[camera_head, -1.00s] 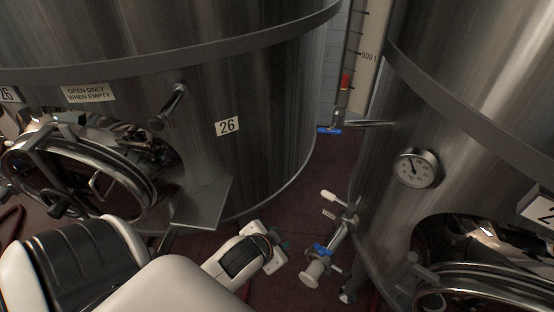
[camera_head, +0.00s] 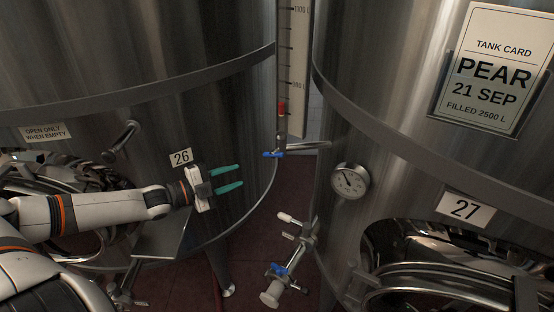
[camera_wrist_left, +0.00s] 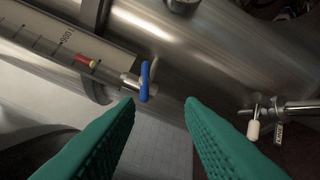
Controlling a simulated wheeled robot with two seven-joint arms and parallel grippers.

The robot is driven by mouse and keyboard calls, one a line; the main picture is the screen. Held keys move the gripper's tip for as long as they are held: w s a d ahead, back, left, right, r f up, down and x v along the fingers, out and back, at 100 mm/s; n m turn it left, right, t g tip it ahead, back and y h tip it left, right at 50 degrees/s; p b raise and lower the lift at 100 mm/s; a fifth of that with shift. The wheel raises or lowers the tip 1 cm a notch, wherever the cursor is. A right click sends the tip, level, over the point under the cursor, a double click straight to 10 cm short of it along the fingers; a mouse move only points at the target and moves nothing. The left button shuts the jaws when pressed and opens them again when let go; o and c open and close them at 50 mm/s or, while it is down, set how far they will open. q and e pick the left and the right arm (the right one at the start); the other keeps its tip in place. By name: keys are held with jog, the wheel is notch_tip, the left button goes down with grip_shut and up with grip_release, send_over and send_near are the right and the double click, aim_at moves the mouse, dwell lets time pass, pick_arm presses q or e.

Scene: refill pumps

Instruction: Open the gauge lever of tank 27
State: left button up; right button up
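Tank 27 (camera_head: 420,165) is the steel tank on the right, with its number plate (camera_head: 466,209). Its gauge lever (camera_head: 273,154) is a small blue handle under the level gauge tube, at the end of a short pipe from the tank. The blue lever (camera_wrist_left: 145,82) also shows in the left wrist view, ahead of and between the fingertips, with space between. My left gripper (camera_head: 243,177) has green fingers, is open and empty, and is below and left of the lever in the head view; the left wrist view shows its spread fingers (camera_wrist_left: 160,104). My right gripper is not in view.
Tank 26 (camera_head: 120,65) stands on the left, behind my left arm. A lower valve with a blue handle (camera_head: 277,270) and a white-handled lever (camera_head: 290,218) sit below the gauge. A dial thermometer (camera_head: 350,181) is on tank 27. The gap between the tanks is narrow.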

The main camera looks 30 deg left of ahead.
aim_at(271, 156)
pick_arm(q)
jog(key=shift+m, duration=0.3)
jog(key=w+d, duration=0.1)
jog(key=w, duration=0.2)
jog(key=w+d+r, duration=0.1)
jog(key=w, duration=0.2)
jog(key=w+d+r, duration=0.1)
jog(key=w+d, duration=0.1)
jog(key=w, duration=0.1)
jog(key=shift+w+r, duration=0.1)
jog(key=shift+w, duration=0.15)
jog(key=shift+p+x, duration=0.45)
jog(key=shift+x, duration=0.4)
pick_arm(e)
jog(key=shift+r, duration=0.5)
pick_arm(q)
jog(key=shift+c, duration=0.3)
grip_shut()
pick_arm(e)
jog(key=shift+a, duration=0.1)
